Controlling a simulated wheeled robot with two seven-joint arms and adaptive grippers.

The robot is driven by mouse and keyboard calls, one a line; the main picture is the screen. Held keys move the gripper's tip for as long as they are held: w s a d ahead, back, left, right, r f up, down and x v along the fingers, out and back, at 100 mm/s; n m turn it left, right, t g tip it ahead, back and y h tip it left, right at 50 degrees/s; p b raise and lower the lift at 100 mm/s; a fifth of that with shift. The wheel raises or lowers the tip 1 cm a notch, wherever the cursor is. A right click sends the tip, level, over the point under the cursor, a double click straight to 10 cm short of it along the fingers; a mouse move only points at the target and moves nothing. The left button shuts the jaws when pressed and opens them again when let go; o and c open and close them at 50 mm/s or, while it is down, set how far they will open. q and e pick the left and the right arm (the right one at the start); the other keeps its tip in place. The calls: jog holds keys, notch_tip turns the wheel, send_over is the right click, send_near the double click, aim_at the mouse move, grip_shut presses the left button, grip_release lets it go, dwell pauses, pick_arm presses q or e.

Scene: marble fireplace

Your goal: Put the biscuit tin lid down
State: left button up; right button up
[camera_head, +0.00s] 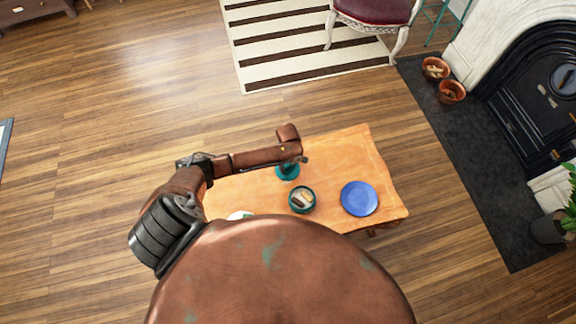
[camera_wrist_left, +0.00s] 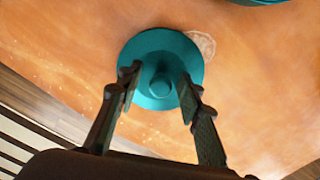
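The teal biscuit tin lid (camera_wrist_left: 160,52) is round with a central knob (camera_wrist_left: 160,88). It appears to lie flat on the wooden table, knob up; in the head view the lid (camera_head: 287,172) shows partly below my arm. My left gripper (camera_wrist_left: 158,80) is over the lid, its two fingers apart on either side of the knob, with a gap visible on both sides. The open teal tin (camera_head: 301,208) stands just in front of the lid with biscuits inside; its edge shows at the top of the left wrist view (camera_wrist_left: 262,2). My right gripper is not in view.
The orange wooden table (camera_head: 345,150) also holds a blue plate (camera_head: 359,198) at the right. A white item (camera_head: 240,215) is mostly hidden behind my body at the left. The table's back right is bare. The fireplace (camera_head: 535,85) is farther right.

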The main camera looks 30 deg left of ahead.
aim_at(288, 165)
pick_arm(q)
notch_tip(288, 165, up, 12)
jog(key=p, duration=0.4)
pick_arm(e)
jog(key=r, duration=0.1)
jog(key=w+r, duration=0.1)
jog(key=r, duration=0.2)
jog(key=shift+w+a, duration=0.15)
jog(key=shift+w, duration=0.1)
